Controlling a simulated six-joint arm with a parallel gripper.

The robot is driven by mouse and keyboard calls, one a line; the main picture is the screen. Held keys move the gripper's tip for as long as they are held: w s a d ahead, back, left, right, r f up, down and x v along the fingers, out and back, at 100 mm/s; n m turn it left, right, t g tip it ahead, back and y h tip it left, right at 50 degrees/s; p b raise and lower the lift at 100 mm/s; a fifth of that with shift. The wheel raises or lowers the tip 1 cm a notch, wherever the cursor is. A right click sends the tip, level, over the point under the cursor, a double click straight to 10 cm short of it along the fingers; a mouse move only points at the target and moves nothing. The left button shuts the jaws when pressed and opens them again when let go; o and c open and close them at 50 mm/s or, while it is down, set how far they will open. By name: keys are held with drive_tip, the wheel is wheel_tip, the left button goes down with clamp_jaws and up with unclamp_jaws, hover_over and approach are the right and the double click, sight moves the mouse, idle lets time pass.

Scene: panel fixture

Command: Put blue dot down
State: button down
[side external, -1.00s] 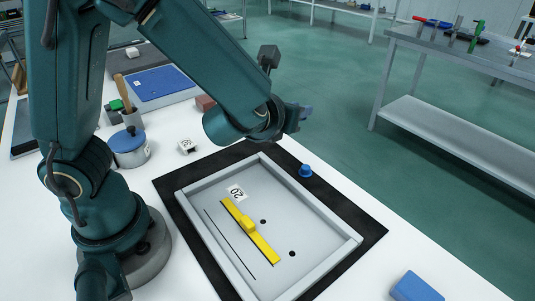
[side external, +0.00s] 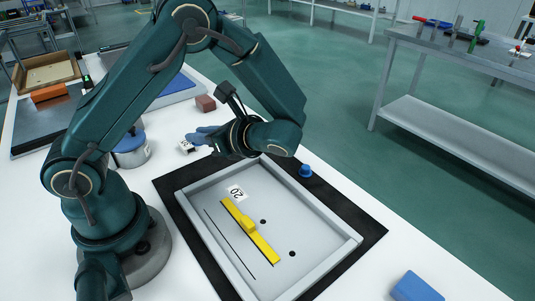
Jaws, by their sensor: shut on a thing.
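A small white block (side external: 186,148) with dark marks on its face sits on the white table, left of the tray's far corner. The block appears to rest on the table. No blue dot shows on its visible faces. A blue knob (side external: 305,171) stands on the black mat beside the tray's right wall, apart from my gripper.
The grey tray (side external: 322,215) on a black mat (side external: 365,222) holds a yellow bar with a raised grip, a label and two dark holes. A blue-lidded pot (side external: 131,150) stands left of the block, and a brown block (side external: 205,103) behind. A blue box (side external: 415,287) lies front right.

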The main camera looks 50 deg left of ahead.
drive_tip(key=s+d+n+g+h, duration=0.1)
drive_tip(key=s+n+g+h, duration=0.1)
drive_tip(key=n+g, duration=0.1)
drive_tip(key=s+d+f+n+g+h, duration=0.1)
drive_tip(key=s+n+g+h, duration=0.2)
drive_tip(key=n, duration=0.1)
drive_tip(key=s+d+f+n+g+h, duration=0.1)
drive_tip(key=s+n+g+h, duration=0.1)
drive_tip(key=n+g, duration=0.1)
drive_tip(key=shift+s+d+h, duration=0.25)
drive_tip(key=shift+d+h, duration=0.05)
drive_tip(key=d+n+h, duration=0.2)
drive_tip(key=n+h, duration=0.1)
drive_tip(key=d+r+n+h, duration=0.1)
drive_tip(key=d+n+h, duration=0.1)
drive_tip(key=n+h, duration=0.1)
drive_tip(key=s+d+n+h, duration=0.1)
drive_tip(key=d+n+h, duration=0.1)
drive_tip(key=n+h, duration=0.1)
drive_tip(key=shift+d+r+g+h, duration=0.2)
drive_tip(key=shift+g+h, duration=0.1)
drive_tip(key=shift+h, duration=0.3)
drive_tip(key=w+d+r+n+t+h, duration=0.4)
drive_tip(key=w+r+n+t+h, duration=0.45)
drive_tip(key=w+n+t, duration=0.45)
drive_tip(key=n, duration=0.1)
hover_over(288, 250)
wheel_tip(288, 250, down, 12)
drive_tip(key=shift+f, duration=2.1)
